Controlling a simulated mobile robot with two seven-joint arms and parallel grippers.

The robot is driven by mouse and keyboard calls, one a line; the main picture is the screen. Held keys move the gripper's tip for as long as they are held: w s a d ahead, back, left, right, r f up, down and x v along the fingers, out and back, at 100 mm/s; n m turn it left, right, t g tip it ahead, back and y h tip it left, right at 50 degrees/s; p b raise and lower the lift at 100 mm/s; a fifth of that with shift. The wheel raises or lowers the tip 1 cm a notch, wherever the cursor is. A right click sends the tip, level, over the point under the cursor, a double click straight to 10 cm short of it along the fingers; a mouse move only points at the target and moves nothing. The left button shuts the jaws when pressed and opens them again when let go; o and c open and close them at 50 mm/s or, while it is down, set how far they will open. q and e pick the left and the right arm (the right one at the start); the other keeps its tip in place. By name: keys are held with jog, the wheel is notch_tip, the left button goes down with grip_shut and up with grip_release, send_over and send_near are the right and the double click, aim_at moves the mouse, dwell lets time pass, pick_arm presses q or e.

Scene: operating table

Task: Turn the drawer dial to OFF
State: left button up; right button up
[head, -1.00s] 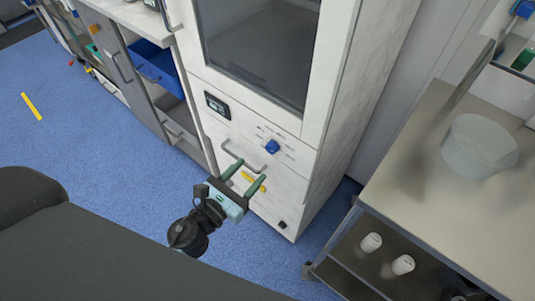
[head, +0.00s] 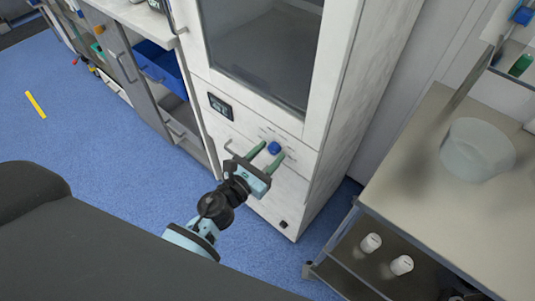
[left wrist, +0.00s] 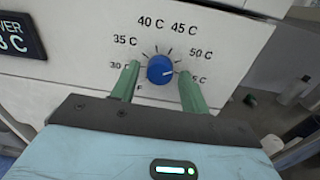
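The blue drawer dial (head: 274,148) sits on the white cabinet front. In the left wrist view the dial (left wrist: 160,69) shows a white pointer mark aimed right, between 50 C and the lowest right label, which a finger partly covers. Labels 30 to 50 C ring it; the OFF label at lower left is mostly hidden. My left gripper (head: 264,156) is open in front of the dial. In the left wrist view its green fingers (left wrist: 157,86) stand on either side of the dial, with gaps showing. My right gripper is not in view.
A dark display (head: 220,106) is left of the dial, and a drawer handle (head: 231,148) is just left of my gripper. A side table (head: 425,165) with a translucent bowl (head: 477,150) stands at the right. Blue floor lies open at left.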

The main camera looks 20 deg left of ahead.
pick_arm(q)
jog(key=c, duration=0.8)
jog(key=shift+o, duration=0.2)
